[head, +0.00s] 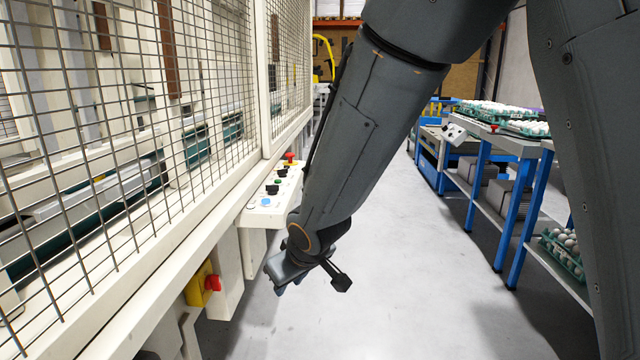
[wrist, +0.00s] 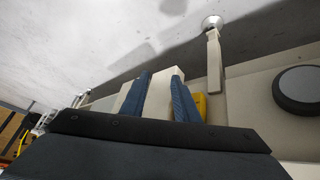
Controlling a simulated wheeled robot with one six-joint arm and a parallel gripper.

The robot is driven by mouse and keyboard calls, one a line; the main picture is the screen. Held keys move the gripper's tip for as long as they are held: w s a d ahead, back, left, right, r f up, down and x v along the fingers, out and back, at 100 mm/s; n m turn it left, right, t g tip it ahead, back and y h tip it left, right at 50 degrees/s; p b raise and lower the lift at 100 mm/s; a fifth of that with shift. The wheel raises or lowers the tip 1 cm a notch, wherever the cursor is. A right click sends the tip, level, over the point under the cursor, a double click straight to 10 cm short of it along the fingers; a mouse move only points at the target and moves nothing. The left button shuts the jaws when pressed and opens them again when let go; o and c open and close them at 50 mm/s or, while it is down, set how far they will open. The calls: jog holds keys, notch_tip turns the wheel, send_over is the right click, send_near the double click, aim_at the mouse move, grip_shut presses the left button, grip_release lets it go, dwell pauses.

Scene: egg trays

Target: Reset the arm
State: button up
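My arm reaches down from the top of the head view, and its dark grey forearm crosses the middle. My gripper (head: 287,286) hangs low at its end, over the aisle floor beside the caged machine. In the wrist view, the two blue fingers of my gripper (wrist: 161,78) stand apart with a gap between them. Nothing is held between them. A cream machine part shows behind the gap. In the head view the fingers are small and partly hidden by the wrist.
A control panel (head: 266,204) with buttons juts from the caged machine, close to my forearm. A yellow and red switch (head: 203,284) is left of my gripper. A blue-legged table (head: 510,141) with egg trays (head: 525,129) stands right. The floor (head: 400,260) between is clear.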

jog(key=s+d+r+m+g+h, duration=0.1)
jog(key=s+d+g, duration=0.25)
jog(key=s, duration=0.95)
jog(key=s+d+r+m+g+h, duration=0.1)
jog(key=s+d+g, duration=0.3)
jog(key=s, duration=0.9)
jog(key=d+r+m+t+p, duration=0.1)
jog(key=d+r+m+p, duration=0.2)
jog(key=d+r+p, duration=0.6)
jog(key=d+r+m+h+p, duration=0.1)
jog(key=d+r+m+p, duration=0.2)
jog(key=d+r+p, duration=0.6)
notch_tip(320, 180, up, 5)
jog(key=p, duration=0.8)
jog(key=shift+d+t, duration=0.25)
jog(key=shift+t, duration=0.1)
